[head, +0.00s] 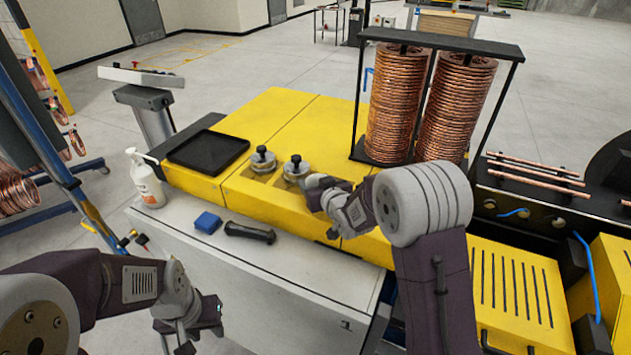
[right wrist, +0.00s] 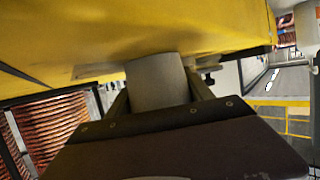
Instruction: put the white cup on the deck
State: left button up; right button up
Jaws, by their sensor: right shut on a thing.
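The white cup (right wrist: 157,82) shows as a pale grey-white body between the fingers of my right gripper (right wrist: 158,100) in the right wrist view. That gripper is shut on it, close to the yellow deck. In the head view my right gripper (head: 325,193) is over the front part of the yellow deck (head: 285,118), just right of two knobs. The cup is not clearly seen there, and I cannot tell whether it touches the deck. My left gripper (head: 195,335) hangs low at the lower left, away from the deck; its fingers are unclear.
Two round knobs (head: 263,160) and a black tray (head: 208,152) are on the deck. Copper coils on a black rack (head: 440,45) stand behind. A white bottle (head: 147,180), blue block (head: 207,222) and black handle (head: 250,232) are on the lower grey ledge. Bare deck lies behind the knobs.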

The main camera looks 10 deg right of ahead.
jog(key=shift+s+f+b, duration=0.1)
jog(key=shift+s+b, duration=0.25)
jog(key=shift+b, duration=0.05)
jog(key=o, duration=1.3)
jog(key=shift+o, duration=0.2)
jog(key=shift+w, duration=0.2)
